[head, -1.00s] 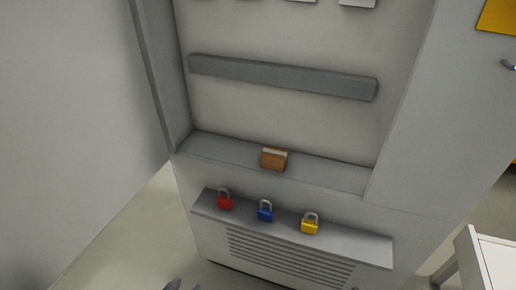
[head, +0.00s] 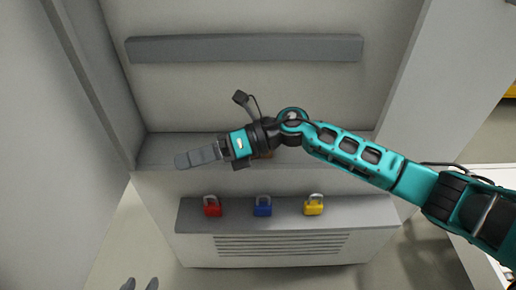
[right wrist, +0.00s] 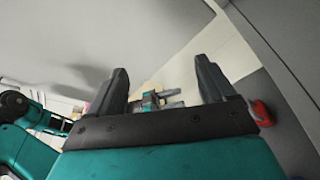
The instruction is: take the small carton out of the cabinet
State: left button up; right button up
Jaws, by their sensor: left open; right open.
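The small brown carton (head: 267,155) is on the cabinet floor (head: 330,158). It is almost wholly hidden behind my right wrist in the head view, with only a sliver of brown showing. My right gripper (head: 183,160) reaches across the front of the cabinet from the right and points left, its fingertips to the left of the carton. In the right wrist view its fingers (right wrist: 162,80) are apart with nothing held between them. My left gripper (head: 140,284) shows only its fingertips at the bottom edge, apart and empty, well below the cabinet.
A ledge below the opening holds a red padlock (head: 212,206), a blue padlock (head: 262,206) and a yellow padlock (head: 313,205). A grey bar (head: 245,48) crosses the cabinet's back wall. A large grey panel (head: 40,150) stands at the left. A white table edge (head: 492,178) is at the right.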

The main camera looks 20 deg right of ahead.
jog(key=w+d+n+h, duration=0.2)
jog(key=d+h, duration=0.1)
jog(key=d, duration=0.3)
jog(key=w+d+f+n+h+b, duration=0.1)
jog(key=w+d+n+h, duration=0.1)
jog(key=d, duration=0.4)
jog(key=w+d+n+h, duration=0.2)
jog(key=w+d+h, duration=0.1)
jog(key=d+h, duration=0.2)
jog(key=shift+w+d+f+n+h, duration=0.3)
jog(key=shift+w+d+n+h, duration=0.1)
jog(key=shift+d, duration=0.05)
jog(key=shift+w+d+f, duration=0.1)
jog(key=shift+d+f, duration=0.05)
jog(key=shift+d, duration=0.05)
jog(key=shift+a+f, duration=0.1)
jog(key=shift+f, duration=0.3)
jog(key=x, duration=0.6)
jog(key=shift+w+a, duration=0.25)
jog(key=shift+a, duration=0.1)
jog(key=shift+r, duration=0.1)
jog(key=c, duration=1.1)
